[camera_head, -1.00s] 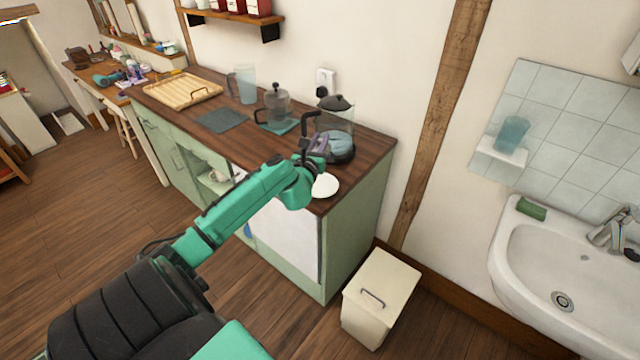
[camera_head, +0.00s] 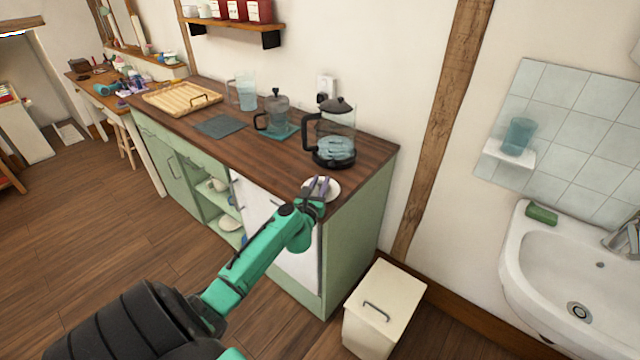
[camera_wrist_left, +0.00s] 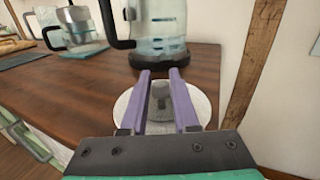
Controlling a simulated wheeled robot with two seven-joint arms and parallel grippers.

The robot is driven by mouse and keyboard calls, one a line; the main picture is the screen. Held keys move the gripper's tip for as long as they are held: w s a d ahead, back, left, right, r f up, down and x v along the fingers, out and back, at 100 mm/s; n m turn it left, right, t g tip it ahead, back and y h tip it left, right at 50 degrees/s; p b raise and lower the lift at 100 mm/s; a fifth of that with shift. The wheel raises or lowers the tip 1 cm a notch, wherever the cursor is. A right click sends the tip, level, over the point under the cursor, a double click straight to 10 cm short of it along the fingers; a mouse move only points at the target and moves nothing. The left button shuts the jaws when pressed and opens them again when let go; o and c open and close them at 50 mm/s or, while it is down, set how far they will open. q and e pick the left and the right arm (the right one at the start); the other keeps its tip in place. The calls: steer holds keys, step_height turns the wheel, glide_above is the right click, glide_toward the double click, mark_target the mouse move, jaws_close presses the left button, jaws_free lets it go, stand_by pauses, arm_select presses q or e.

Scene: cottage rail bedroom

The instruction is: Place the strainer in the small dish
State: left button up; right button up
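The small dish (camera_head: 333,190) is white and round and sits at the near right corner of the wooden counter. My left gripper (camera_head: 320,182) is over it, with its two purple fingers reaching across the dish. In the left wrist view, the grey strainer (camera_wrist_left: 160,98) is between the fingers (camera_wrist_left: 160,74) and fills the gap between them. The dish (camera_wrist_left: 203,108) shows around and behind it. I cannot tell whether the strainer's underside touches the dish. My right gripper is not in view.
A glass coffee press (camera_head: 335,135) stands just behind the dish and close to the fingertips. A smaller glass pot (camera_head: 277,115), a clear jug (camera_head: 245,90) and a wooden tray (camera_head: 182,96) stand farther left on the counter (camera_head: 265,153). A cream bin (camera_head: 383,305) stands on the floor.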

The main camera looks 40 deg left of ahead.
arm_select(q)
steer(key=shift+o, duration=1.2)
